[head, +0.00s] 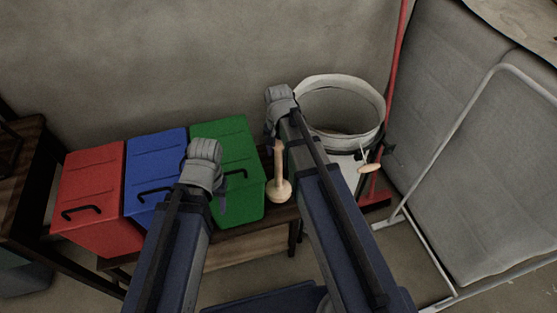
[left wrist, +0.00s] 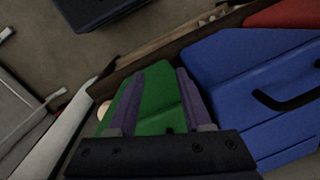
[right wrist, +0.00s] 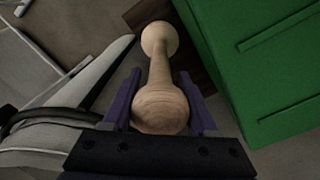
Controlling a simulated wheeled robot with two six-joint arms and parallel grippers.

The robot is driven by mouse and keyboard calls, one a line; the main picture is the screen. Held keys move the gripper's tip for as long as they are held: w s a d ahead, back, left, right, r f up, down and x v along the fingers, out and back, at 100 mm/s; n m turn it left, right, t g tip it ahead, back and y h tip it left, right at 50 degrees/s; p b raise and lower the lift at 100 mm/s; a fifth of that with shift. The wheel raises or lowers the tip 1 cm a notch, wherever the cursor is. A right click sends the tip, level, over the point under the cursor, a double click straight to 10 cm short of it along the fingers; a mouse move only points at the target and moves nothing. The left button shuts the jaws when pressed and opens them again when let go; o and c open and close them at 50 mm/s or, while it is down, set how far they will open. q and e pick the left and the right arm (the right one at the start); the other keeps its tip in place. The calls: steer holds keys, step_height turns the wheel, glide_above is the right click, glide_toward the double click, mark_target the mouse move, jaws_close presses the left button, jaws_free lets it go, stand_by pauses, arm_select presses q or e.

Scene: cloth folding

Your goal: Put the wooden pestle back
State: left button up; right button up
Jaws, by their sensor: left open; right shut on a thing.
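The wooden pestle (head: 279,178) is pale, with a rounded knob at its lower end, and hangs beside the green bin in the head view. My right gripper (head: 276,138) is shut on its upper end. In the right wrist view the pestle (right wrist: 160,75) lies between the two purple fingers, its far knob over the dark wooden edge. My left gripper (head: 221,203) is over the green bin. In the left wrist view its fingers (left wrist: 158,88) are apart, with nothing between them. A small pale round end shows left of those fingers, partly hidden.
Red (head: 90,190), blue (head: 155,175) and green (head: 238,160) lidded bins stand in a row on a dark wooden bench (head: 232,236). A white bucket (head: 345,88) with a wooden handle grip stands right of my right gripper. A red pole and grey padded panel are further right.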

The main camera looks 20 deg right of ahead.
mark_target(279, 159)
steer(key=shift+f+b, duration=1.25)
steer(key=shift+f, duration=0.35)
steer(key=shift+f, duration=0.1)
steer(key=o, duration=1.4)
step_height(279, 159, up, 12)
steer(key=p, duration=1.2)
steer(key=shift+r, duration=0.2)
steer(key=s+a+n, duration=0.3)
steer(key=s, duration=0.1)
steer(key=s+a+n, duration=0.4)
steer(key=s, duration=0.1)
steer(key=s+a+n+h, duration=0.1)
steer(key=s+a+n, duration=0.2)
steer(key=s+n, duration=0.1)
steer(key=shift+s+a, duration=0.25)
steer(key=shift+s, duration=0.4)
